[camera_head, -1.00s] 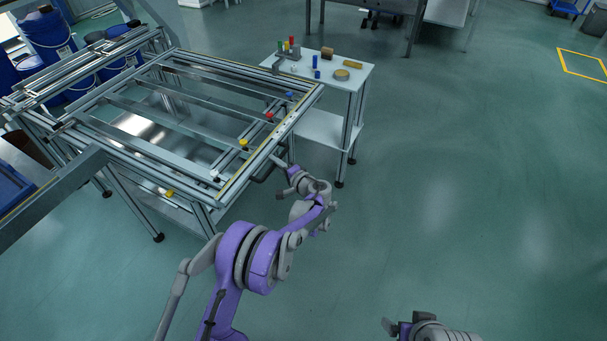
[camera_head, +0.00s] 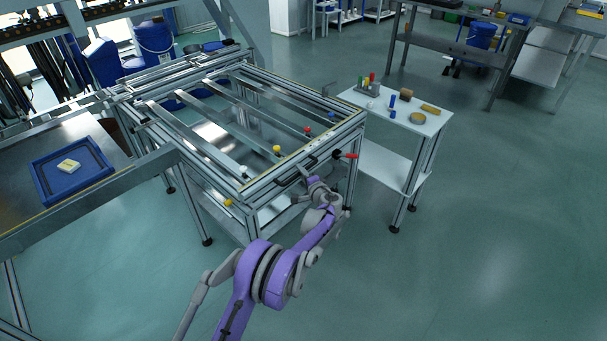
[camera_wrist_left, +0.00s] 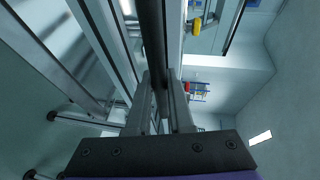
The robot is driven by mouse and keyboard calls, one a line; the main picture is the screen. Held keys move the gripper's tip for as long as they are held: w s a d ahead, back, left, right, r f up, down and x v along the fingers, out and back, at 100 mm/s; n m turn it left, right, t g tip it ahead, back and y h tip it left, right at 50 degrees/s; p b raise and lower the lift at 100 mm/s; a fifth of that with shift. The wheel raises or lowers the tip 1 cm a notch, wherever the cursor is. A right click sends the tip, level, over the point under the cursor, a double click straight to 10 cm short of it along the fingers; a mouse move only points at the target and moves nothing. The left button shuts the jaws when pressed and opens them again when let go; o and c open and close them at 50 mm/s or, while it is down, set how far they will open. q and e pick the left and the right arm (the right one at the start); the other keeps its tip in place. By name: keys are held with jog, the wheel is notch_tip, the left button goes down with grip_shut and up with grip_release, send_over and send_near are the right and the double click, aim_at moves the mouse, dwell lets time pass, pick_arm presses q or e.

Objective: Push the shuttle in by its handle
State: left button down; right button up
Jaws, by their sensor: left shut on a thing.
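The panel fixture (camera_head: 240,185) is a metal frame with parallel rails, left of centre in the head view. My left gripper (camera_head: 309,177) is at its near right side. In the left wrist view, the fingers of my left gripper (camera_wrist_left: 160,88) are closed around a long dark bar, the handle (camera_wrist_left: 153,35). The handle runs away from the palm between the fingers. How deep the shuttle sits in the frame cannot be told. My right gripper is not in view.
A red-ended lever (camera_head: 346,156) sticks out right of my left gripper. Yellow (camera_head: 276,149), red (camera_head: 307,131) and blue (camera_head: 330,115) knobs sit along the frame. A white side table (camera_head: 400,115) with small parts stands to the right. The floor at lower right is clear.

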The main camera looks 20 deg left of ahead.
pick_arm(q)
jog(key=shift+a+r, duration=0.1)
jog(key=shift+a, duration=0.15)
jog(key=c, duration=0.8)
grip_release()
jog(key=shift+a, duration=0.1)
jog(key=shift+s+d, duration=0.2)
jog(key=shift+d, duration=0.35)
jog(key=p+v, duration=0.1)
jog(key=v, duration=0.9)
jog(key=shift+a, duration=0.1)
jog(key=shift+s+r, duration=0.1)
